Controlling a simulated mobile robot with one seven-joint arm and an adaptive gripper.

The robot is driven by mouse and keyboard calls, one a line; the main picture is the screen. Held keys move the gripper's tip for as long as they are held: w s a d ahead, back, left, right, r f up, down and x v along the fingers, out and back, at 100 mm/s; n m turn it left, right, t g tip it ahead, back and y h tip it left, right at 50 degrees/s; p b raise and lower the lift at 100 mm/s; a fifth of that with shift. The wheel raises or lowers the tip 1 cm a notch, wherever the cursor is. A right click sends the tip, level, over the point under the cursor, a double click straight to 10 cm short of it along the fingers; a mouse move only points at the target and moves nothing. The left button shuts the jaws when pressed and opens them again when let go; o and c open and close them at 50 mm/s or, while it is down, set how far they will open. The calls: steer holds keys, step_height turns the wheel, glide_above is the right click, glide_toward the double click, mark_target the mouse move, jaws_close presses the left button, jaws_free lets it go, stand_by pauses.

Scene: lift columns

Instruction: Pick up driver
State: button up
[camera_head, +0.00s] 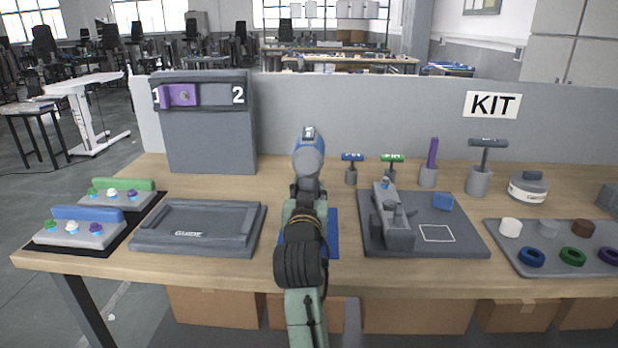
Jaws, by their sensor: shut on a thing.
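My arm rises from the bottom middle of the head view, over a blue mat (333,238). My gripper's fingers are hidden behind my own wrist, and anything between them is hidden too. No tool is labelled as the driver. A T-handled tool with a blue handle (352,157) stands upright in a small grey holder, just right of my wrist. A similar tool with a green handle (391,157) stands beside it. A purple upright handle (432,153) and a larger grey T-handled tool (488,145) stand in holders further right.
A grey fixture plate (455,236) with a clamp and blue block (442,201) lies right of my arm. A grey tray (198,246) and button boxes (78,234) are left. A panel (210,135) with a purple slider stands behind. A parts tray (555,262) is far right.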

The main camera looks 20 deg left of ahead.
jaws_close()
steer(key=shift+r, duration=0.15)
steer(key=shift+r, duration=0.1)
stand_by(0.3)
